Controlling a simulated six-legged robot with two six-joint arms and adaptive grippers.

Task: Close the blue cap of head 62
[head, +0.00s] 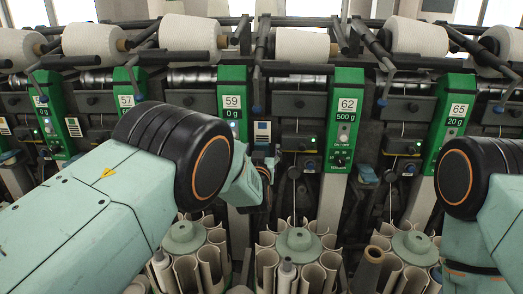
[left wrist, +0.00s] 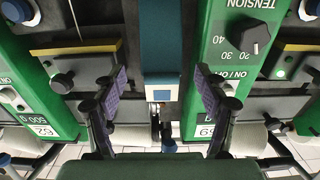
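The green panel of head 62 (head: 345,105) stands right of centre in the head view. Its "62" label also shows upside down in the left wrist view (left wrist: 42,131). A blue cap-like piece (left wrist: 162,45) with a pale end lies between panels 62 and 59 in the wrist view. I cannot tell whether it is open or closed. My left gripper (left wrist: 160,98) is open, its purple-padded fingers on either side of this piece, with gaps and no visible contact. In the head view my left wrist partly hides that place. My right gripper is out of view.
Panel 59 (head: 232,101) stands left of panel 62, and panel 65 (head: 454,118) right of it. A tension knob (left wrist: 248,35) is near my finger. White yarn cones (head: 302,44) line the top. Tube carousels (head: 298,243) stand below. Thin rods and arms cross the front.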

